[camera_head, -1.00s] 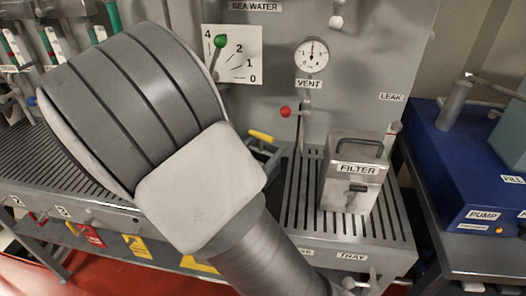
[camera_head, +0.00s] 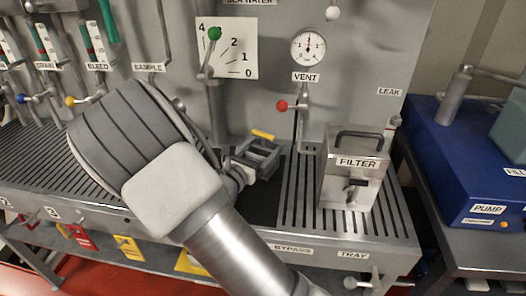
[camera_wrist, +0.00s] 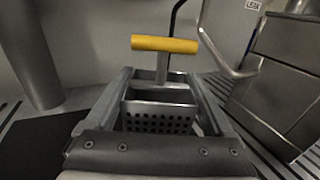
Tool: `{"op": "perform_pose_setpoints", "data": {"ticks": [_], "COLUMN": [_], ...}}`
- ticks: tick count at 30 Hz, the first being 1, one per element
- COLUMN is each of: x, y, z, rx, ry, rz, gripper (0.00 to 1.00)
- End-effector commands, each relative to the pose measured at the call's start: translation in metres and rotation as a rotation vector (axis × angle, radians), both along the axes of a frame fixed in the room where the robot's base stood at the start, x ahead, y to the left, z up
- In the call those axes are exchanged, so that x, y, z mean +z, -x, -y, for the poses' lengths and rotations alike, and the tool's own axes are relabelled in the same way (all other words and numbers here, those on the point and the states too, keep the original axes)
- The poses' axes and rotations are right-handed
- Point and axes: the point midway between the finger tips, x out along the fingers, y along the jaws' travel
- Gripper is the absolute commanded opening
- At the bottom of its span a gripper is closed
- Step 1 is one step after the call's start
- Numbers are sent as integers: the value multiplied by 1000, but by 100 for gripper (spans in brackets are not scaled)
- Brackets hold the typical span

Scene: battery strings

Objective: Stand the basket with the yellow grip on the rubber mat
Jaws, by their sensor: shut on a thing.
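The basket is a small perforated metal box (camera_wrist: 158,110) with a yellow grip (camera_wrist: 165,44) on an upright stem. In the head view the yellow grip (camera_head: 263,135) shows above the jaws, with the basket mostly hidden. My gripper (camera_head: 262,155) is shut on the basket, one finger on each side in the wrist view (camera_wrist: 160,98). The basket looks upright. The rubber mat (camera_head: 262,203) is a dark patch on the slatted bench, in front of and below the gripper. It also shows at the lower left of the wrist view (camera_wrist: 38,145). I cannot tell whether the basket touches anything beneath.
A metal filter housing (camera_head: 354,170) stands on the slatted tray just right of the gripper. A red-knobbed valve lever (camera_head: 283,106) and a green-knobbed lever (camera_head: 215,34) rise at the back panel. A blue pump unit (camera_head: 465,165) stands at far right.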

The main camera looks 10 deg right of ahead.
Motion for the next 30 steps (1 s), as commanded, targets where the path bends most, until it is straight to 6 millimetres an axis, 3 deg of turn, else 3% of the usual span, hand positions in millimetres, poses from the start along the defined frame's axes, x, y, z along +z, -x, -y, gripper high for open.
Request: {"op": "perform_pose_setpoints", "data": {"ticks": [10,11,12,22,30], "x": [-4,-3,-3,2,1], "y": [-1,-1,-1,0,33], "z": [0,0,0,0,-35], "rx": [-1,0,0,0,4], "ry": [-1,-1,-1,-1,-1], "rz": [2,1,1,1,-1], "gripper": [20,91,98,100,100]}}
